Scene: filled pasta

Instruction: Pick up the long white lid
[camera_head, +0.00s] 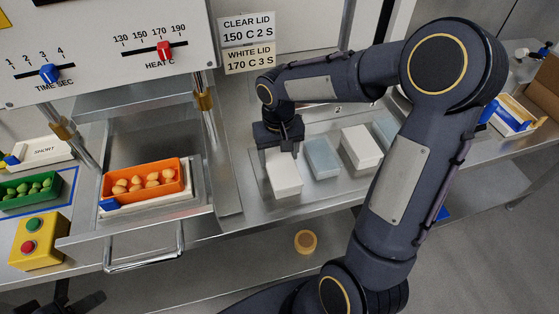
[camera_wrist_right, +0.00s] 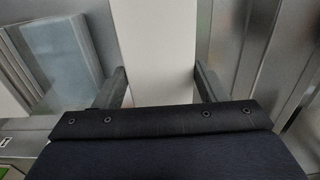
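A long white lid (camera_head: 285,180), or a stack of them, lies on the metal counter in the head view. My right gripper (camera_head: 282,150) points down at its far end. In the right wrist view the white lid (camera_wrist_right: 160,45) runs between the two fingers of this gripper (camera_wrist_right: 160,88). The fingers stand apart, one along each long edge; whether they press on it I cannot tell. The gripper hides the lid's far end. A dark part, seemingly my left gripper (camera_head: 78,302), shows at the bottom left edge, mostly cut off; its fingers are unclear.
Right of the lid are a clear bluish lid stack (camera_head: 322,158) and a shorter white one (camera_head: 361,147). An orange tray (camera_head: 145,180) of pasta sits in the sealing machine at left. A green tray (camera_head: 28,190) and a yellow button box (camera_head: 38,241) stand further left.

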